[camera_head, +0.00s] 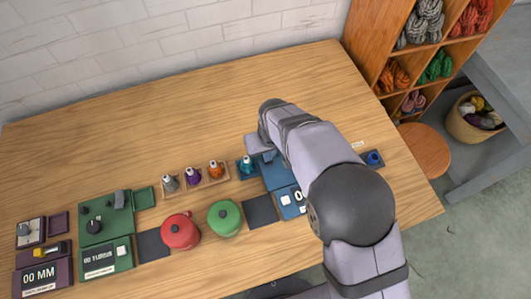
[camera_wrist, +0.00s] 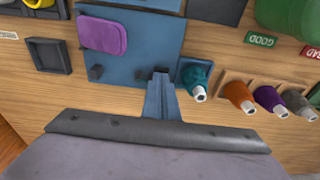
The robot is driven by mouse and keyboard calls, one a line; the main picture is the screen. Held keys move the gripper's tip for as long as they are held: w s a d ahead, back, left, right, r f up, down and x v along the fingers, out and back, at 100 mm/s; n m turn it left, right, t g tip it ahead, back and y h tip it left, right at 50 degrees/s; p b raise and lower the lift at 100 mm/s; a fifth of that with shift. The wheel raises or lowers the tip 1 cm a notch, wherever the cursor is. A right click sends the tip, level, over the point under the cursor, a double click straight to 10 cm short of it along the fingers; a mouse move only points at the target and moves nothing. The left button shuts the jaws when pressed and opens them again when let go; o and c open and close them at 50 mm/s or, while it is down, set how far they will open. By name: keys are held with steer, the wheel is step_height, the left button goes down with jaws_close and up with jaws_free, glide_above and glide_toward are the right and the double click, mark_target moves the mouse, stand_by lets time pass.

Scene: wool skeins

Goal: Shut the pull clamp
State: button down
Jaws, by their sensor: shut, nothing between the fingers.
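My gripper (camera_wrist: 160,95) is shut and empty, its narrow fingers together over the near edge of a blue panel (camera_wrist: 135,75). I cannot tell for sure which part is the pull clamp. A yellow-handled part (camera_head: 48,251) lies on a purple station at the far left; a yellow piece (camera_wrist: 38,3) is cut off in the wrist view.
A teal bottle (camera_wrist: 197,78) stands close beside the fingers. Orange (camera_wrist: 238,95), purple and grey bottles stand in a wooden rack. Red (camera_head: 180,231) and green (camera_head: 225,217) lidded pots stand left of the arm. The table's back is clear.

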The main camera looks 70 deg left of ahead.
steer(key=shift+f, duration=0.35)
steer(key=shift+r, duration=0.15)
step_height(320, 180, up, 7)
steer(key=p, duration=0.4)
stand_by(0.6)
stand_by(0.3)
